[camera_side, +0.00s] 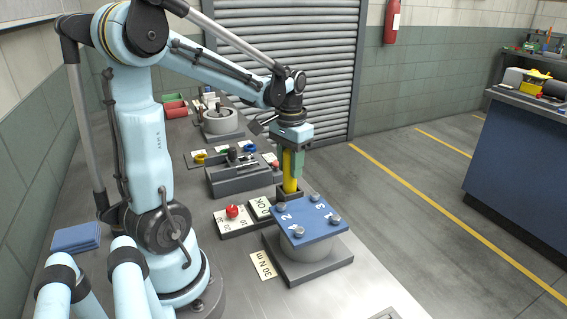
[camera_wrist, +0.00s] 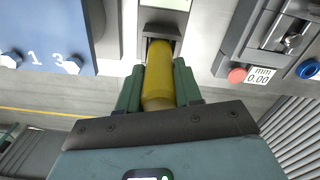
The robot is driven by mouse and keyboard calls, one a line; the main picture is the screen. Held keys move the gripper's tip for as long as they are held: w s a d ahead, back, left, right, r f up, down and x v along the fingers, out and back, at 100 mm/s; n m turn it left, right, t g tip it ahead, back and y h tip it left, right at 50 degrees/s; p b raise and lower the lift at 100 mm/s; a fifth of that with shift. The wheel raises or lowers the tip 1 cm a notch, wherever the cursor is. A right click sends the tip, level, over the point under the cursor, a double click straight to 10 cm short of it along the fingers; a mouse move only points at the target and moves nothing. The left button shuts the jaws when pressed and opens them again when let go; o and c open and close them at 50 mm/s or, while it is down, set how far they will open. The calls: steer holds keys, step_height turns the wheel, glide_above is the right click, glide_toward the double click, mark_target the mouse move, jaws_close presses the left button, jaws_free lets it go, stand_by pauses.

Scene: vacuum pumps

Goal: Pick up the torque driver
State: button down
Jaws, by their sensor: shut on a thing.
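The torque driver (camera_side: 290,172) has a yellow handle and stands upright in a dark square holder (camera_side: 290,194). In the wrist view its yellow handle (camera_wrist: 160,75) runs up the middle, between the green fingers. My gripper (camera_side: 292,160) points down over the holder and is shut on the handle. In the wrist view my gripper (camera_wrist: 159,88) has one green finger on each side of the handle. The lower end of the driver is hidden in the holder.
A blue plate (camera_side: 308,219) with several numbered bolts stands on a round pedestal right in front of the holder. A panel with a red knob (camera_side: 232,211) and an OK display (camera_side: 261,208) lies to the left. A grey gauge fixture (camera_side: 240,170) stands behind. A "30 N m" card (camera_side: 263,265) lies in front.

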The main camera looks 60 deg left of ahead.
step_height(320, 180, up, 4)
steer(key=shift+f, duration=0.15)
steer(key=d+r, duration=1.1)
steer(key=r, duration=0.1)
steer(key=shift+s+d, duration=0.2)
steer(key=shift+d, duration=0.1)
stand_by(0.3)
steer(key=w+d+f, duration=0.1)
steer(key=d, duration=0.5)
steer(key=shift+w+d, duration=0.2)
steer(key=shift+d, duration=0.15)
steer(key=shift+f, duration=0.1)
